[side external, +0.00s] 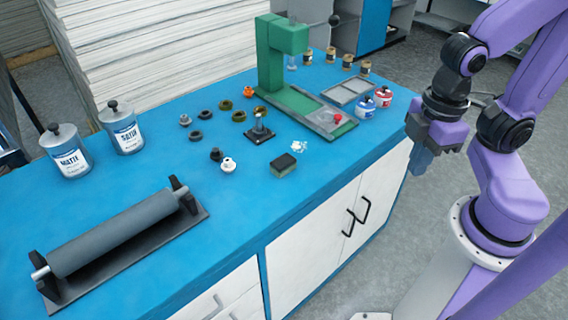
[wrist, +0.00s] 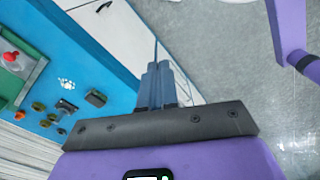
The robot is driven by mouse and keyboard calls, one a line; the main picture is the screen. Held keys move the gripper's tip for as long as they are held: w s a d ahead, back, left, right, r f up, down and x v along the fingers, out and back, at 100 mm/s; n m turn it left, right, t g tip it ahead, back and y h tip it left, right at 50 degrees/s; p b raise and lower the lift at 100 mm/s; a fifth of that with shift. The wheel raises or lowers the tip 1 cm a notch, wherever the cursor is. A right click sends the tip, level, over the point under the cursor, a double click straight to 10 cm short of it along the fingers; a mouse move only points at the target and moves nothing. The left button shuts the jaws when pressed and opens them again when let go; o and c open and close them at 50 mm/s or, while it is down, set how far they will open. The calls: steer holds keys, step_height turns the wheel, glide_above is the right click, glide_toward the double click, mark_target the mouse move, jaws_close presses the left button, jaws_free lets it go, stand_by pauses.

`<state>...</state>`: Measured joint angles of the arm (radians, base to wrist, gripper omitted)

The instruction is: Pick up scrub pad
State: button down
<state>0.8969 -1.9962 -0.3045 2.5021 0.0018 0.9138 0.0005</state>
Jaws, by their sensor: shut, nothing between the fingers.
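The scrub pad (side external: 283,166) is a small dark block with a greenish lower layer. It lies flat on the blue bench near its front edge, right of a white knob-like piece. It also shows in the wrist view (wrist: 96,98), left of the fingers. My gripper (side external: 420,170) hangs beyond the bench's right front edge, well to the right of the pad and apart from it. In the wrist view my gripper's fingers (wrist: 156,68) are together with nothing between them.
A grey roller (side external: 115,235) on a black stand lies at the left front. Two labelled tins (side external: 121,127) stand behind it. A green press (side external: 285,60), small jars (side external: 382,97) and several rings (side external: 196,137) are on the bench. White scraps (side external: 298,146) lie behind the pad.

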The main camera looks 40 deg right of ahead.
steer(key=shift+c, duration=2.4)
jaws_free()
steer(key=n, duration=0.6)
glide_above(283, 160)
step_height(283, 160, down, 13)
steer(key=shift+w+f, duration=0.15)
steer(key=shift+f, duration=0.05)
steer(key=shift+s+f, duration=0.2)
steer(key=shift+f, duration=2.55)
